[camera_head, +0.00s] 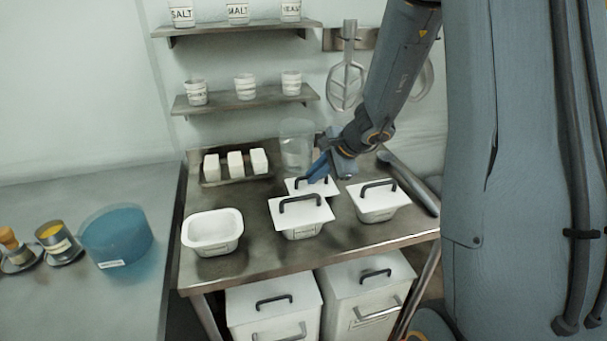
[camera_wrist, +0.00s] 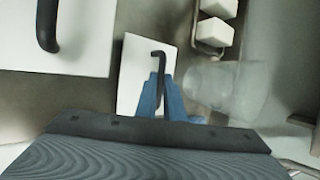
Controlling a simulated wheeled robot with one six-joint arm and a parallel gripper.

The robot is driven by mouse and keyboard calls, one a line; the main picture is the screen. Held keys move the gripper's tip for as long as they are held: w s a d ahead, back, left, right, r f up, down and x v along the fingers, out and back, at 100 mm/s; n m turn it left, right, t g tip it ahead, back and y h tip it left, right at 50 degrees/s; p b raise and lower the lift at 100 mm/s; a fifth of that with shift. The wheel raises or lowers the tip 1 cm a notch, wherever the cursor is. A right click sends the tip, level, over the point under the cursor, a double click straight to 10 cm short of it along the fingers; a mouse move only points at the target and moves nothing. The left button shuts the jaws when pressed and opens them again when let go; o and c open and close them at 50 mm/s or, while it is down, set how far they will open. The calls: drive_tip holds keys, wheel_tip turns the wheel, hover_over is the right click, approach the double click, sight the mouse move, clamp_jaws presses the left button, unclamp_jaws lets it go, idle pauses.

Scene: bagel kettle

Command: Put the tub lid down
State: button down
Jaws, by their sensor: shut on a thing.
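My gripper (camera_head: 319,171), with blue fingers, is shut on the black handle of a white tub lid (camera_head: 298,186) behind the middle lidded tub. In the wrist view the fingers (camera_wrist: 161,96) close around the handle, with the white lid (camera_wrist: 132,68) beyond them. The lid's front part is hidden behind the middle tub's lid in the head view. I cannot tell whether it touches the table. An open white tub (camera_head: 228,243) without a lid stands at the left front of the steel table (camera_head: 265,265).
Lidded tubs stand in the middle (camera_head: 302,225) and at the right (camera_head: 378,206). A clear container (camera_head: 297,147) stands close behind my gripper. White blocks sit on a tray (camera_head: 210,182) at the back left. Bare table lies between the tray and open tub.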

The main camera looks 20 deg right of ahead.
sight(304, 183)
drive_tip(key=w+a+p, duration=0.1)
drive_tip(key=w+a+f+p, duration=0.1)
drive_tip(key=w, duration=0.1)
drive_tip(key=shift+w+a+p, duration=0.1)
drive_tip(key=shift+a+p, duration=0.05)
drive_tip(key=shift+p, duration=0.2)
drive_tip(key=shift+f, duration=0.2)
drive_tip(key=shift+f, duration=0.15)
drive_tip(key=c, duration=2.2)
unclamp_jaws()
drive_tip(key=shift+o, duration=0.2)
drive_tip(key=shift+r, duration=0.3)
drive_tip(key=b+v, duration=0.1)
drive_tip(key=v, duration=1.1)
drive_tip(key=shift+f, duration=0.15)
